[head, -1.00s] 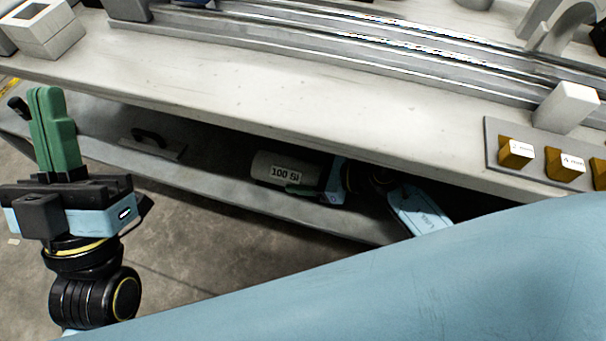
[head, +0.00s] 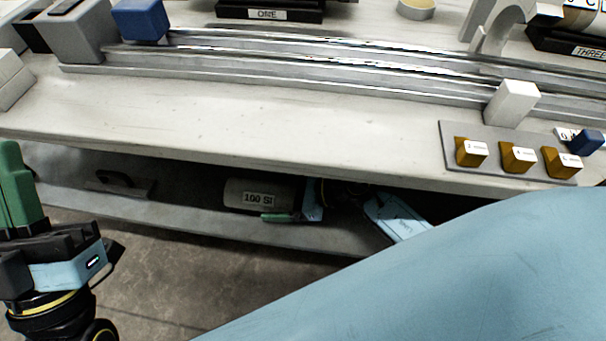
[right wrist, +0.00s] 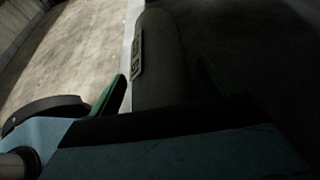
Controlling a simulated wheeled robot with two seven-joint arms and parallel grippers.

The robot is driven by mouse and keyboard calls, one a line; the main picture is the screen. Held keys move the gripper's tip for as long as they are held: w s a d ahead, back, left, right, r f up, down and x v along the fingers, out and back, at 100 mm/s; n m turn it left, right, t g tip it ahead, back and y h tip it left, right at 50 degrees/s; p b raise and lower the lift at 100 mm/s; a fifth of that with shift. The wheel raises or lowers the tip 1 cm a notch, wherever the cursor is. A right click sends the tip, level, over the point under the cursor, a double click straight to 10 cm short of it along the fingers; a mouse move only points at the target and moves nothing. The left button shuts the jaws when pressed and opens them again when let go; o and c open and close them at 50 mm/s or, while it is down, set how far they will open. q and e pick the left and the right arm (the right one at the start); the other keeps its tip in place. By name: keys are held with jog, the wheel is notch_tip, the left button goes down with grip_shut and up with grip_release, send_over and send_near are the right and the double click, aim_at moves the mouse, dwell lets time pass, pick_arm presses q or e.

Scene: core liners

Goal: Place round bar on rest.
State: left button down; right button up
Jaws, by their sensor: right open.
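A grey round bar (head: 245,194) with a "100 SI" label lies on the lower shelf under the bench. My right gripper (head: 280,209) is at the bar's right end, partly hidden under the bench top. In the right wrist view the bar (right wrist: 165,50) runs between the two green fingers of my open right gripper (right wrist: 160,85); contact cannot be made out. A black stand labelled ONE (head: 268,14) and one labelled THREE (head: 580,48), possibly rests, stand at the back of the bench. My left gripper (head: 15,190), green-fingered and apparently empty, is cut off by the left edge.
The bench top (head: 230,115) overhangs the lower shelf (head: 190,215). Metal rails (head: 320,65) run along the bench, with a white block (head: 513,103) in front. A grey plate (head: 450,150) with brown labelled blocks lies at right. A black handle (head: 115,180) is on the shelf.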

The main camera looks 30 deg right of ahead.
jog(key=p+v, duration=0.2)
jog(key=v, duration=0.8)
jog(key=shift+d+p, duration=0.15)
jog(key=shift+p, duration=0.2)
pick_arm(q)
jog(key=w+f+g, duration=0.1)
jog(key=w+f+g+y, duration=0.1)
jog(key=g, duration=0.1)
jog(key=w+f+g, duration=0.1)
jog(key=g, duration=0.1)
jog(key=shift+w+d+f, duration=0.1)
jog(key=shift+d+f, duration=0.15)
jog(key=shift+d, duration=0.1)
pick_arm(e)
jog(key=shift+s+d+r, duration=0.3)
jog(key=shift+s+d, duration=0.05)
jog(key=shift+d, duration=0.05)
jog(key=shift+c, duration=0.4)
